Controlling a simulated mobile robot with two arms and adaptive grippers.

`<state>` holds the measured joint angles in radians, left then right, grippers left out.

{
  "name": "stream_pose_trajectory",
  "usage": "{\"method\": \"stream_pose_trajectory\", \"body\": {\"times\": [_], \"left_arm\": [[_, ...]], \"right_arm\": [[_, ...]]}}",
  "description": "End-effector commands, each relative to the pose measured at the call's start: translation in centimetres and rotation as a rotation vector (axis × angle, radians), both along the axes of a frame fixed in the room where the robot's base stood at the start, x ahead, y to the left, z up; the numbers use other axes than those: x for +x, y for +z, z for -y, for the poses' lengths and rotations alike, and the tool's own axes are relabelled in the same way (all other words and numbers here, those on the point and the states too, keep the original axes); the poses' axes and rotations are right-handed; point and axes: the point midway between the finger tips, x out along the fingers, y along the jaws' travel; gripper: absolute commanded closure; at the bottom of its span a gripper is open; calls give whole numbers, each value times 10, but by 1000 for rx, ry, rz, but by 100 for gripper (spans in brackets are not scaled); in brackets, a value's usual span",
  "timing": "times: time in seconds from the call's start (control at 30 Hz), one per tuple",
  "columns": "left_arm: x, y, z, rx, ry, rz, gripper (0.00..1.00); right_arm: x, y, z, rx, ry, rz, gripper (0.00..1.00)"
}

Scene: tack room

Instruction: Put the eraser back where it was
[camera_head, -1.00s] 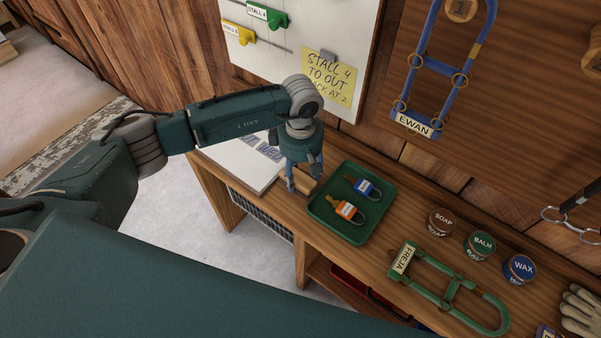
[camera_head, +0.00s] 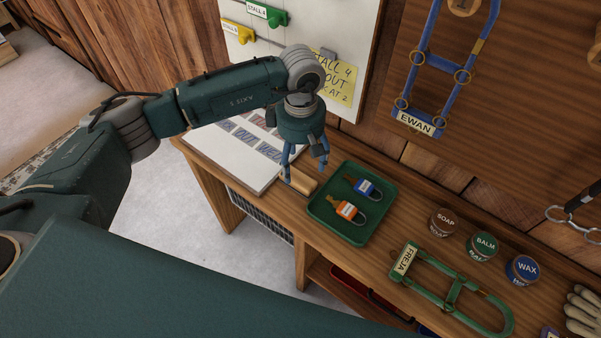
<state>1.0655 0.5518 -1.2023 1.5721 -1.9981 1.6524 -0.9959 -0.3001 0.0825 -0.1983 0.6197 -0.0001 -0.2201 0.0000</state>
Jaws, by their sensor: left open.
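A small wooden-backed block that looks like the eraser (camera_head: 299,181) lies on the wooden bench top, between a white board and the green tray. My left gripper (camera_head: 305,170) points down just above the block, its two fingers spread apart with nothing between them. The near finger overlaps the left end of the block in the picture. I cannot tell whether it touches. My right gripper is not in view.
The white board (camera_head: 208,141) lies left of the block. A wall board with a yellow note (camera_head: 335,72) rises behind.

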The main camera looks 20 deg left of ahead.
Motion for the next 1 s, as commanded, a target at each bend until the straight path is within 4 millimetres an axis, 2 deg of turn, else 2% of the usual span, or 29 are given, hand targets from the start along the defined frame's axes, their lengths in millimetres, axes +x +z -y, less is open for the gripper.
{"method": "stream_pose_trajectory", "body": {"times": [0.2,0.4,1.0], "left_arm": [[1,41,0,0,0,3,31],[0,61,0,0,0,0,31],[0,63,0,-1,0,-1,31]], "right_arm": [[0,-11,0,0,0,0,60],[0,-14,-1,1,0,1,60],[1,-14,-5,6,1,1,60]]}}
